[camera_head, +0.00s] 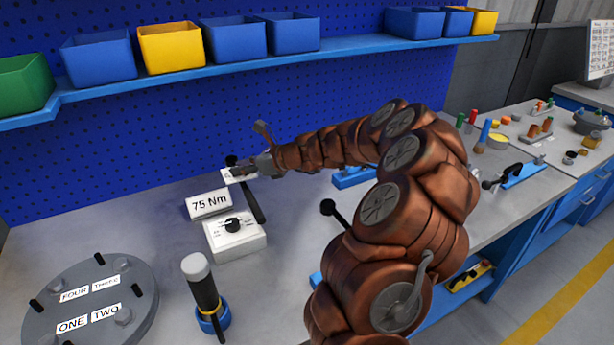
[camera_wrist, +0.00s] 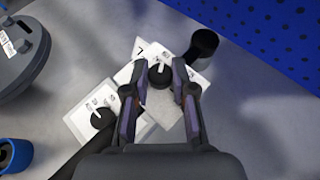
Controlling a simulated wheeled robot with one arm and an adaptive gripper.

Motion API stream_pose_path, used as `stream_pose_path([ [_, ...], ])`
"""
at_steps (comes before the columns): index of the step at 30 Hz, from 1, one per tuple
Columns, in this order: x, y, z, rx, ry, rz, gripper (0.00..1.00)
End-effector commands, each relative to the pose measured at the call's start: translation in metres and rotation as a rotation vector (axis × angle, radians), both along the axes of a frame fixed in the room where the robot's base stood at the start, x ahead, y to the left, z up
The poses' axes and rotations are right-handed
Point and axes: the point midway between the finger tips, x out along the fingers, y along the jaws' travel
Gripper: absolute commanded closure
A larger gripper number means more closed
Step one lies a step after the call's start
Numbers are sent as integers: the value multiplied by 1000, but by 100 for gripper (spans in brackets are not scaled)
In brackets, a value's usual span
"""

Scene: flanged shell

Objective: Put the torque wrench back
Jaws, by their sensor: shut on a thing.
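The torque wrench appears to be the long dark bar (camera_head: 253,204) beside the white knob box. My gripper (camera_head: 241,172) is shut on it near its far end. In the wrist view, my gripper's fingers (camera_wrist: 160,98) straddle the bar's line. The wrench's round black end (camera_wrist: 204,42) shows at upper right and its dark handle runs to lower left. Its middle is partly hidden by the fingers. I cannot tell how high it is above the bench.
A white box with a black knob (camera_head: 235,236) and a "75 Nm" card (camera_head: 209,204) stand close by. A labelled flange (camera_head: 92,305) is at left, with a white-topped tool (camera_head: 203,285) in a blue holder. A blue bracket (camera_head: 353,177) sits behind my arm. A bin shelf (camera_head: 330,55) hangs above.

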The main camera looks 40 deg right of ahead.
Motion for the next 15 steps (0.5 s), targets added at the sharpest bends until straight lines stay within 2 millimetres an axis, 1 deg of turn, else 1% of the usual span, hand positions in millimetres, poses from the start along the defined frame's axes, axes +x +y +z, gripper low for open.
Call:
stream_pose_path([
  [1,-7,-15,2,-4,6,16,100],
  [5,-30,-40,-1,-5,12,93,100],
  [6,-38,-47,-3,-6,15,120,100],
  [8,-52,-55,-6,-6,21,162,100],
  [12,-87,-76,-9,-11,27,258,100],
  [15,-112,-84,-11,-13,33,322,100],
])
